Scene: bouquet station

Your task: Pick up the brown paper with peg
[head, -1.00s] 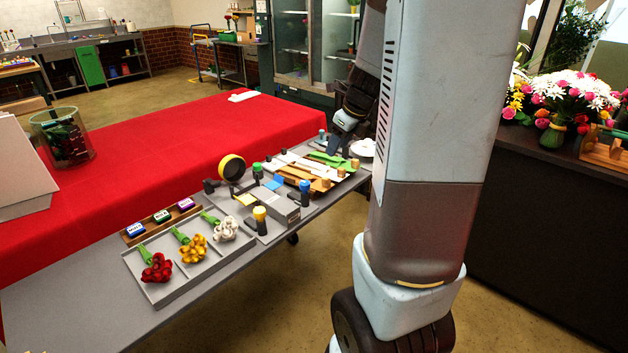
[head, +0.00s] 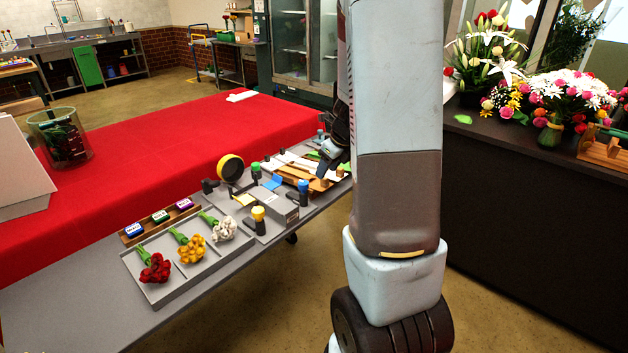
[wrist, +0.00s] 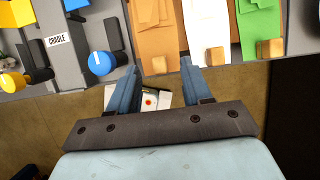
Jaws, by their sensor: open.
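The brown paper (wrist: 152,25) lies at the top middle of the wrist view, with its square wooden peg (wrist: 154,65) at the near end. My gripper (wrist: 160,72) is open and empty. Its two blue fingers point toward the brown paper, and the peg shows between their tips, a little beyond them. I cannot tell the height gap. In the head view my gripper (head: 328,160) is over the far end of the grey table, beside the brown paper (head: 292,178), partly behind my arm.
White paper (wrist: 207,25) and green paper (wrist: 258,25), each with a peg, lie right of the brown one. A blue-topped knob (wrist: 102,62) stands close on the left, beside a "CRADLE" label (wrist: 57,41). A flower tray (head: 185,262) is at the table's near end.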

